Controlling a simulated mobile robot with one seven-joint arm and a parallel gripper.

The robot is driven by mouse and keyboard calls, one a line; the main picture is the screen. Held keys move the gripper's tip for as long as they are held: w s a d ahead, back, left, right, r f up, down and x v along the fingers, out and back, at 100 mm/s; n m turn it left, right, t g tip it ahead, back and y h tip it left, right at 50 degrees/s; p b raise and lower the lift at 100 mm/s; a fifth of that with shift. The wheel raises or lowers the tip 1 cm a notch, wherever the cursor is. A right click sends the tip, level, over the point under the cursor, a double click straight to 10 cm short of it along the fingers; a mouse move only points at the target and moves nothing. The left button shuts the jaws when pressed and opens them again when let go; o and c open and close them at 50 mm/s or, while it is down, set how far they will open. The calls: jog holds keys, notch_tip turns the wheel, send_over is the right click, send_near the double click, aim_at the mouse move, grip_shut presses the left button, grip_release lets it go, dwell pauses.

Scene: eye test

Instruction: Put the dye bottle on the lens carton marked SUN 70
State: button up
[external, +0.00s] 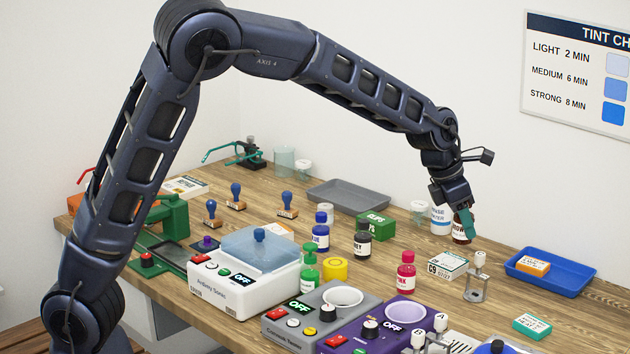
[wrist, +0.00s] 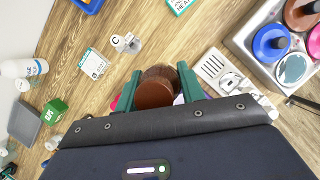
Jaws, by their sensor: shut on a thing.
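My gripper (external: 464,222) is at the right of the bench in the external view, pointing down. Its green fingers are shut on a brown dye bottle (external: 461,235), whose label is partly covered. In the wrist view the brown bottle (wrist: 153,92) shows between the fingers (wrist: 158,86). I cannot tell whether its base touches the bench. A white carton (external: 447,264) with dark print lies in front of it, and a teal carton (external: 532,326) lies nearer the front right. An orange carton (external: 533,267) is in the blue tray. I cannot read SUN 70 on any carton.
A white saline bottle (external: 440,222) stands close beside the brown one. Bare bench shows between tray and teal carton.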

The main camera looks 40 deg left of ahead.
jog(key=shift+r, duration=0.4)
jog(key=shift+w+a, duration=0.1)
jog(key=shift+a, duration=0.15)
jog(key=w+a+n+y, duration=0.1)
jog(key=w+a+n, duration=0.3)
jog(key=a, duration=1)
jog(key=n+y, duration=0.4)
jog(key=n, duration=0.4)
send_over(279, 226)
jog(key=s, duration=0.2)
jog(key=f, duration=1.1)
jog(key=d+f, duration=0.1)
jog(key=f, duration=0.4)
jog(key=shift+f, duration=0.4)
jog(key=o, duration=0.6)
jog(key=shift+f, duration=0.15)
jog(key=o, duration=0.4)
